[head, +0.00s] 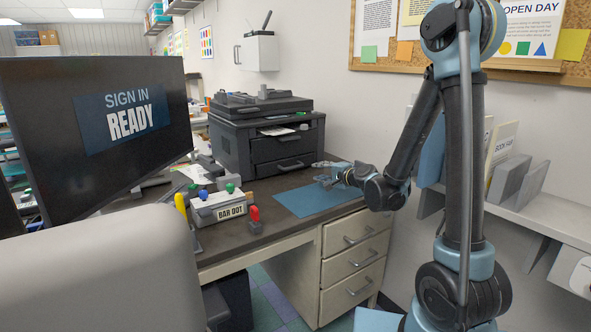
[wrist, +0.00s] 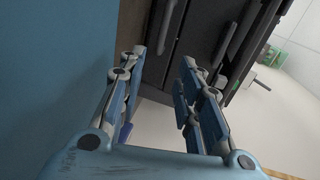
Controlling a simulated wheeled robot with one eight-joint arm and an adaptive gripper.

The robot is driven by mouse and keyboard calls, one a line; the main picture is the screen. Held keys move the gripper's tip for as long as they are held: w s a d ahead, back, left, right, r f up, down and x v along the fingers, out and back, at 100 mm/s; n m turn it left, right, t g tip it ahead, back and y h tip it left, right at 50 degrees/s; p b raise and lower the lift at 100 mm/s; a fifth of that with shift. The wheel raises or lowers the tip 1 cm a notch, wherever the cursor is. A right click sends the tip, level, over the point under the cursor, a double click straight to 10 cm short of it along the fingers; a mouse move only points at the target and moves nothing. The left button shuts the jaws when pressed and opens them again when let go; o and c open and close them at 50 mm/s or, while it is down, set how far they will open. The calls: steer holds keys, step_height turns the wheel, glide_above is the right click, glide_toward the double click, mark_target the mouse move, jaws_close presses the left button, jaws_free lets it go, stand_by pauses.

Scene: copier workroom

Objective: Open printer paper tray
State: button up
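The black printer (head: 240,140) stands on the desk against the wall, with front trays one above the other. The lower tray (head: 290,164) has a bar handle and looks closed. The wrist view shows the dark printer front (wrist: 200,30) turned on its side, with one bar handle (wrist: 166,28) ahead of the fingers and another handle (wrist: 232,40) to the right. My gripper (head: 320,173) is just in front of the printer, low over the desk. In the wrist view my gripper (wrist: 160,68) is open, with nothing between its fingers and a gap before the handle.
A blue mat (head: 310,198) lies under my gripper. A monitor (head: 95,125) and a "BAR DOT" box (head: 218,208) with coloured knobs stand to the left. A red-topped piece (head: 253,217) is near the desk's front edge. Desk drawers (head: 355,255) are below.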

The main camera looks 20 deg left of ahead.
mark_target(297, 167)
steer(key=x, duration=1.8)
steer(key=shift+s+a, duration=0.15)
steer(key=shift+s, duration=0.05)
steer(key=shift+c, duration=0.2)
jaws_close()
